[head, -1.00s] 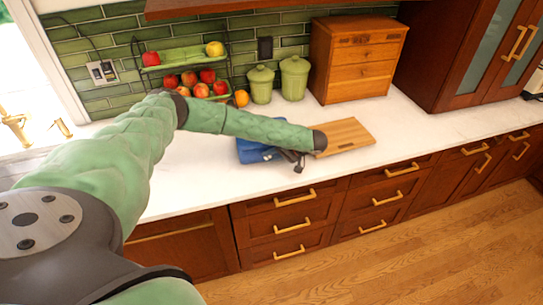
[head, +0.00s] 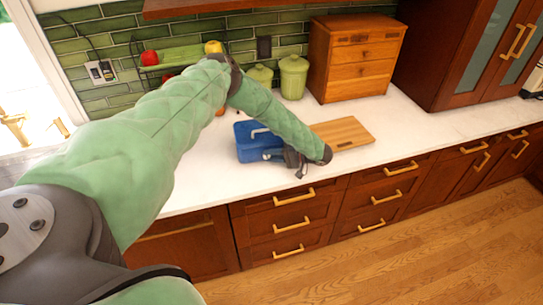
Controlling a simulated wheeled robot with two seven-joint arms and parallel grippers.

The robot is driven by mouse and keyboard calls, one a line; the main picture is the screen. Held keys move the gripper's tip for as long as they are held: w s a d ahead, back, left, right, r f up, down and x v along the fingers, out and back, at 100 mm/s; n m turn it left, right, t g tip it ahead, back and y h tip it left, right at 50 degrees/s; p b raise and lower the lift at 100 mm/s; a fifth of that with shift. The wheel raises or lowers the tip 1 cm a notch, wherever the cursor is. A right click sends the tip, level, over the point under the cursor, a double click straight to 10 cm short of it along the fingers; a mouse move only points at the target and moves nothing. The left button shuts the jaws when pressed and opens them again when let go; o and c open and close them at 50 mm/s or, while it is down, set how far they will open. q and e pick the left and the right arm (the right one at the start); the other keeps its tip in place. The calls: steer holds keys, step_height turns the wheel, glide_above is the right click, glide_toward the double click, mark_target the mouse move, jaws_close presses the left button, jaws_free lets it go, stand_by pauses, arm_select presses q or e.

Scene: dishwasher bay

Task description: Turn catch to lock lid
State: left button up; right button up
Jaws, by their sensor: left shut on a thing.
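A blue box (head: 248,147) with its lid down and a pale handle on top (head: 259,132) sits on the white counter. My left arm reaches over from the left and bends back down at the box's right side. My left gripper (head: 273,156) is at the front right of the box, shut on a small part at the box's front, which I take to be the catch. The catch itself is too small and too covered by the gripper to make out its angle. My right gripper is not in view.
A wooden cutting board (head: 343,132) lies right of the box, close to my wrist. Green canisters (head: 293,77) and a wooden drawer box (head: 357,60) stand behind. A fruit rack (head: 180,58) is partly behind my arm. The counter's right side is clear.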

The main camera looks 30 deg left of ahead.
arm_select(q)
steer(key=shift+f+y, duration=0.1)
steer(key=shift+y, duration=0.6)
steer(key=o, duration=1)
steer(key=shift+c, duration=0.2)
steer(key=shift+d, duration=0.1)
steer(key=shift+w+d, duration=0.15)
steer(key=shift+d, duration=0.1)
steer(key=b+v, duration=0.2)
steer(key=v, duration=0.3)
steer(key=shift+w+f+b, duration=0.1)
steer(key=shift+f+b, duration=0.05)
steer(key=shift+b, duration=0.25)
steer(key=shift+w+d+r+p, duration=0.15)
steer(key=shift+d+r+p, duration=0.2)
steer(key=shift+p, duration=0.3)
steer(key=shift+w+d+f, duration=0.1)
steer(key=shift+w+d, duration=0.05)
steer(key=shift+d, duration=0.4)
